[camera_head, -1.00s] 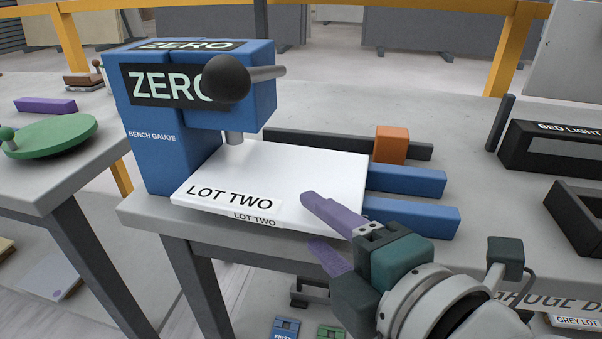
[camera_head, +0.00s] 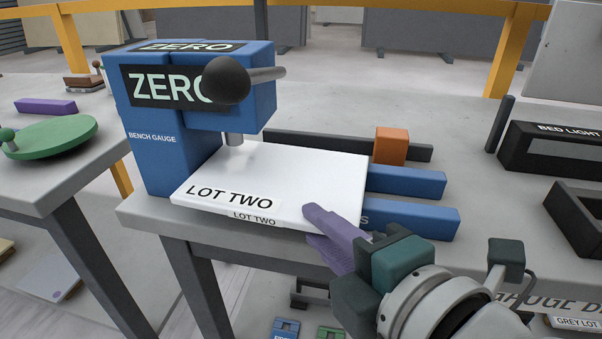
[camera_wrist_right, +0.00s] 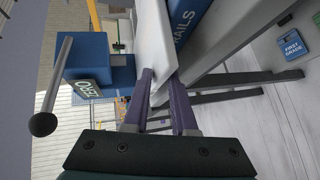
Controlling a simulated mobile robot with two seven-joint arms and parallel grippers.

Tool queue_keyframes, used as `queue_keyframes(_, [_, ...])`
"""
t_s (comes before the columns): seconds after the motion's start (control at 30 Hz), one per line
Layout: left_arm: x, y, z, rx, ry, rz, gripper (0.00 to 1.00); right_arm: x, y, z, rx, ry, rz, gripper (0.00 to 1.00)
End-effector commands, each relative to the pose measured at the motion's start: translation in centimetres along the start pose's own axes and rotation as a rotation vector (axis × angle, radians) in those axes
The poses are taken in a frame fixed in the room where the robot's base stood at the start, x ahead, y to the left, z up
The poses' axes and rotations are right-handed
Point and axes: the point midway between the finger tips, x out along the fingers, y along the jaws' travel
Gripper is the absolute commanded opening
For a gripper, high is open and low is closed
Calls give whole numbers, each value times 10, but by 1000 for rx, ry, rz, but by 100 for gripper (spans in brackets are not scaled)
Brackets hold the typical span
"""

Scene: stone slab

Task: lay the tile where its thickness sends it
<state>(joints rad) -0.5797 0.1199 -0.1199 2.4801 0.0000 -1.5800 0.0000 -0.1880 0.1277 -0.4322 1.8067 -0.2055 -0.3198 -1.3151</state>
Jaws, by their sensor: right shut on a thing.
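The white tile (camera_head: 290,175), labelled LOT TWO on its top and front edge, lies flat at the bench gauge. The blue bench gauge (camera_head: 160,160) has a ZERO display, and its grey spindle stands over the tile's back left part. I cannot tell whether the spindle touches it. My right gripper (camera_head: 318,225) has purple fingers shut on the tile's front right edge, one above and one below. The right wrist view shows the fingers (camera_wrist_right: 162,105) on either side of the tile (camera_wrist_right: 155,50). My left gripper is not in view.
Blue rails (camera_head: 410,215) lie right of the tile. An orange block (camera_head: 390,145) sits by a dark bar behind. A BED LIGHT box (camera_head: 555,150) and a black tray (camera_head: 580,215) stand at right. A green round plate (camera_head: 50,137) is on the left table.

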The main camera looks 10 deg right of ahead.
Motion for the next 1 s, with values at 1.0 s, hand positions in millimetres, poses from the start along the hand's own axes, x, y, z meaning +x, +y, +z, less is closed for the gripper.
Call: queue_keyframes(1.0, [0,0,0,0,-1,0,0,0,-1,0,-1,0,-3,0])
